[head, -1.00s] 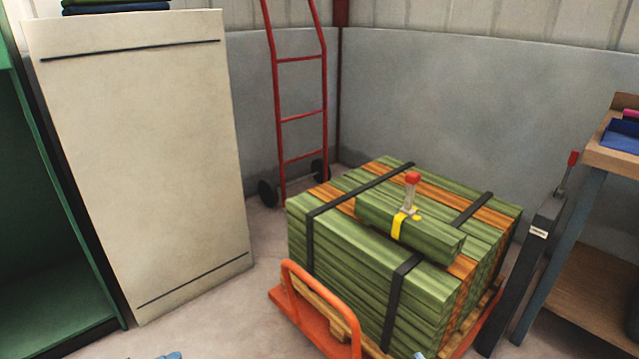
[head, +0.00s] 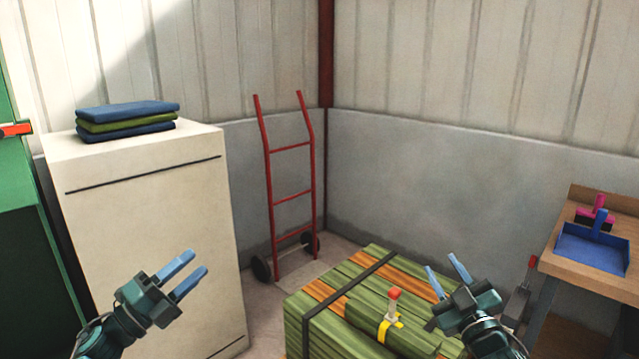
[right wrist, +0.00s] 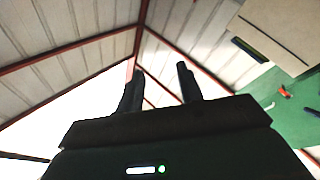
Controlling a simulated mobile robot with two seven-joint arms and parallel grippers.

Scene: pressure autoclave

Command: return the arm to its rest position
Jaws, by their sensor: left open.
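My left gripper (head: 198,262) is raised in front of the cream cabinet at the left of the head view. Its two blue fingers are apart with nothing between them. My right gripper (head: 440,262) is raised at the lower right, in front of the strapped stack of green and orange boards. Its fingers are apart and empty. The right wrist view also shows the right gripper (right wrist: 160,70) with its two dark fingers apart, pointing up toward the roof and walls. Most of both arms is out of view.
The cream cabinet (head: 150,230) carries folded cloths (head: 125,117). A red hand truck (head: 290,195) stands in the corner. The board stack (head: 335,310) has a red-topped handle (head: 393,300) on it. A wooden bench (head: 575,275) at right holds a blue dustpan (head: 592,248).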

